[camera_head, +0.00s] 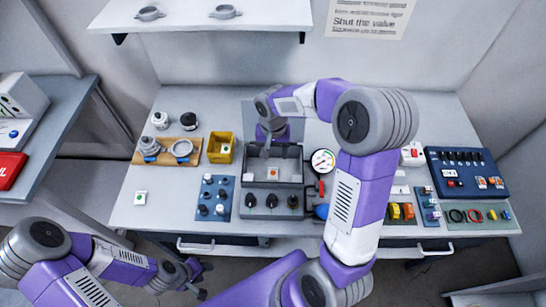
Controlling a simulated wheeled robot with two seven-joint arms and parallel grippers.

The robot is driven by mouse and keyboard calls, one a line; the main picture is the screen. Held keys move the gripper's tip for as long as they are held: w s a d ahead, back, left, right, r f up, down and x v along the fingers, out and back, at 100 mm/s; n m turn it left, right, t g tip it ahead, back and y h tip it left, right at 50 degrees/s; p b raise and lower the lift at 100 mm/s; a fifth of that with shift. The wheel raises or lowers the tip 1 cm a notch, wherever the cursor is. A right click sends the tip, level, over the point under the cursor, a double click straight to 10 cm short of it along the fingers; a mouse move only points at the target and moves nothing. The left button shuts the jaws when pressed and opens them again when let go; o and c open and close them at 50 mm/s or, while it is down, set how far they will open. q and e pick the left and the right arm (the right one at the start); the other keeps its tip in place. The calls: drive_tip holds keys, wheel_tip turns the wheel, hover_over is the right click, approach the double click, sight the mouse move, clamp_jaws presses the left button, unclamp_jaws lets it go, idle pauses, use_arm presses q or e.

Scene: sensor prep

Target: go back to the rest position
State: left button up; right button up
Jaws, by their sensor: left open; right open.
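My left gripper (190,279) is open and empty, low at the left, in front of the table's front edge and apart from it. My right arm rises from the bottom, bends at the top and reaches left over the table. My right gripper (267,148) points down above the back of a dark grey open box (290,168). Its fingertips are small, and I see nothing held in it. A small white piece with an orange mark (273,174) lies in the box. My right forearm hides part of the table to the right of the box.
The table (150,205) carries a wooden board (192,157) with metal fittings, a yellow bin (221,148), a blue knob panel (215,198), a round gauge (322,161) and a dark blue switch box (467,172). A shelf (200,15) hangs above. A side bench (50,125) stands left.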

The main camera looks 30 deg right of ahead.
drive_tip(key=shift+r, duration=0.55)
